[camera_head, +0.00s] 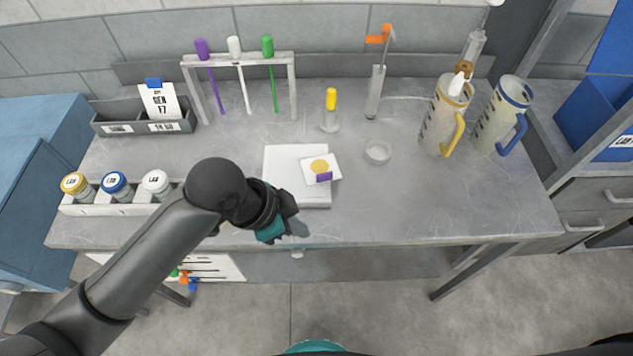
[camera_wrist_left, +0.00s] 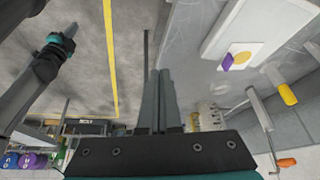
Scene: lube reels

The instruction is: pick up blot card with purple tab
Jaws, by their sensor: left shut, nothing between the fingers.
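The blot card (camera_head: 308,171) is white, with a yellow round blot and a purple tab (camera_head: 324,177) along its front edge. It lies on the right part of a white square pad (camera_head: 285,160) and overhangs its right edge in the head view. The card also shows in the left wrist view (camera_wrist_left: 240,48). My left gripper (camera_head: 287,217) is at the pad's front edge, left of and nearer than the card, apart from it. Its fingers (camera_wrist_left: 160,100) are shut and empty. An arm that looks like my right one shows in the left wrist view, its gripper (camera_wrist_left: 68,32) too small to read.
A clear dish (camera_head: 378,151) stands right of the card, with two jugs (camera_head: 446,115) beyond. A yellow-capped bottle (camera_head: 331,110) and a rack (camera_head: 240,62) with coloured sticks stand behind. Lidded jars (camera_head: 115,185) stand at left. The table's front right is clear.

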